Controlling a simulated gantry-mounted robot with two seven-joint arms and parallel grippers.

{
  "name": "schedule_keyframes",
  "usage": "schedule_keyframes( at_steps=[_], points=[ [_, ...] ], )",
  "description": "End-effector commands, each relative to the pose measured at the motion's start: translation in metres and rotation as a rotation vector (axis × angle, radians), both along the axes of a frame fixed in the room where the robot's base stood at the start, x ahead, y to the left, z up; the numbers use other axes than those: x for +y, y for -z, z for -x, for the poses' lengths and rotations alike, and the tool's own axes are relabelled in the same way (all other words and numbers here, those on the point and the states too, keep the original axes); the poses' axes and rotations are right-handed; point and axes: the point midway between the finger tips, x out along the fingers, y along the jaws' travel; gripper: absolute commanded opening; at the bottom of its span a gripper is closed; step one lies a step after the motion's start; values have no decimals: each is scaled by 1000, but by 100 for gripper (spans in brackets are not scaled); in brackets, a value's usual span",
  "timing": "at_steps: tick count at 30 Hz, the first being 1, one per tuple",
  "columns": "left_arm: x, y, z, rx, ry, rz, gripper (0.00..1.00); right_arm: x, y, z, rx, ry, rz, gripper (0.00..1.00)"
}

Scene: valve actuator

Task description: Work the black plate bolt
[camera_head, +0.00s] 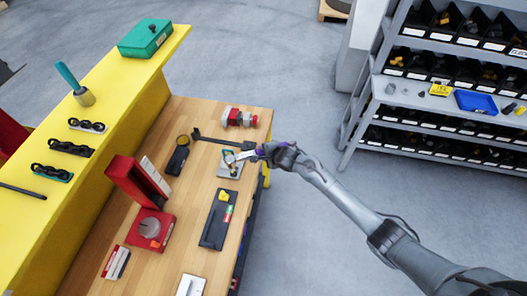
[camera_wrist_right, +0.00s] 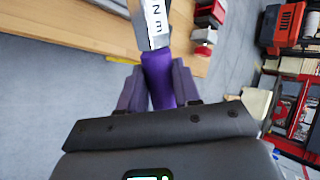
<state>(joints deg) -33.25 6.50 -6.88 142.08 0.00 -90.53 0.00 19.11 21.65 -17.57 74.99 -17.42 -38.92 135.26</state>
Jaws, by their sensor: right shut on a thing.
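My right gripper (camera_head: 262,151) is over the right edge of the wooden workbench. It is shut on the purple handle of a torque tool (camera_head: 244,155). A black plate (camera_head: 213,229) with yellow, green and red parts lies nearer the front. I cannot make out the black plate bolt. My left gripper is not in view.
A red stand (camera_head: 133,182) and a red gauge block (camera_head: 151,230) stand to the left. A yellow shelf (camera_head: 75,150) borders the bench. A bin rack (camera_head: 440,85) stands at right.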

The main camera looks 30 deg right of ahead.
Motion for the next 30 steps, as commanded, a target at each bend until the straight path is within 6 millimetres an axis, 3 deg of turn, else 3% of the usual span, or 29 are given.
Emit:
schedule_keyframes(
  at_steps=[1,18,30],
  points=[
    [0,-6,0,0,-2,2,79,0,-5,0,-5,2,-3,0],
    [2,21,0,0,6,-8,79,0,40,-1,-7,2,-2,0],
    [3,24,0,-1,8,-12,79,0,48,-1,-6,2,0,0]
  ],
)
